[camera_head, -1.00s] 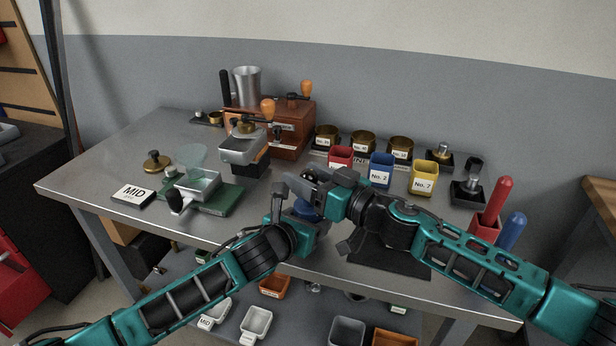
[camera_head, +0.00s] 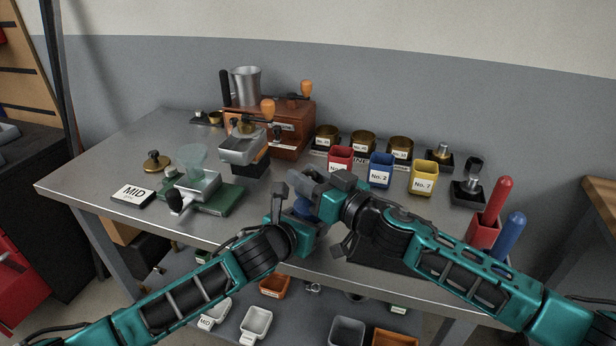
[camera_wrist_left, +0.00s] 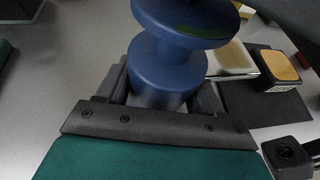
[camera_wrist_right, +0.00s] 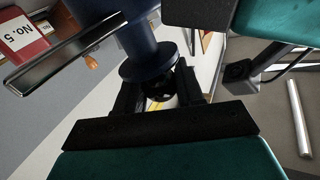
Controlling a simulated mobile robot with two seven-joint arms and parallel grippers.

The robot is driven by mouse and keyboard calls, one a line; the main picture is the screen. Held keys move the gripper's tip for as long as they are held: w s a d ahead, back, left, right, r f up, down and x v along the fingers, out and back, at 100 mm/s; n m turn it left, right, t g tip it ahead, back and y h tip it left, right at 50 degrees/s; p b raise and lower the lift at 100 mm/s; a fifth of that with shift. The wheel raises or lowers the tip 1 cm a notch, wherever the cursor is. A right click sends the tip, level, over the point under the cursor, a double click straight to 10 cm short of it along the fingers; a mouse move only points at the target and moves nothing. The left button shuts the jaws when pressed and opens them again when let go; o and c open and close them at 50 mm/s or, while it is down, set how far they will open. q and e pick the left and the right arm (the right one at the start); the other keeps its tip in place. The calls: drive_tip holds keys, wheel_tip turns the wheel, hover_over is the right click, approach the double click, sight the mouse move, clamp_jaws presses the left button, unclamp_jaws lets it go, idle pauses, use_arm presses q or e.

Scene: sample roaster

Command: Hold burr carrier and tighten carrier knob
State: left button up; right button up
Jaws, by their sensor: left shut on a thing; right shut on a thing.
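The blue burr carrier (camera_head: 304,208) is off the table, near its front edge in the head view and partly hidden by both grippers. In the left wrist view its spool-shaped blue body (camera_wrist_left: 165,70) stands between the fingers of my left gripper (camera_wrist_left: 160,95), which is shut on it. My right gripper (camera_head: 318,186) is above it in the head view. In the right wrist view, my right gripper (camera_wrist_right: 165,98) is shut on a small dark part at the end of the carrier, apparently the carrier knob (camera_wrist_right: 160,88); the fingers hide most of it.
A dark mat (camera_head: 375,258) lies under my right arm. Red, blue (camera_head: 381,170) and yellow (camera_head: 424,178) cups stand behind the grippers. A wooden grinder (camera_head: 290,130) stands at the back, a green-based scale (camera_head: 222,203) at left. Red and blue handles (camera_head: 497,200) stand at right.

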drive_tip(key=m+t+h, duration=0.2)
drive_tip(key=h, duration=0.1)
drive_tip(key=shift+s+a+m, duration=0.1)
drive_tip(key=shift+a+m, duration=0.1)
drive_tip(key=shift+m, duration=0.1)
drive_tip(key=shift+d+m+t+h, duration=0.2)
drive_tip(key=shift+m+t+h, duration=0.35)
drive_tip(key=shift+h, duration=0.35)
drive_tip(key=o, duration=1)
drive_tip(key=shift+v, duration=5.95)
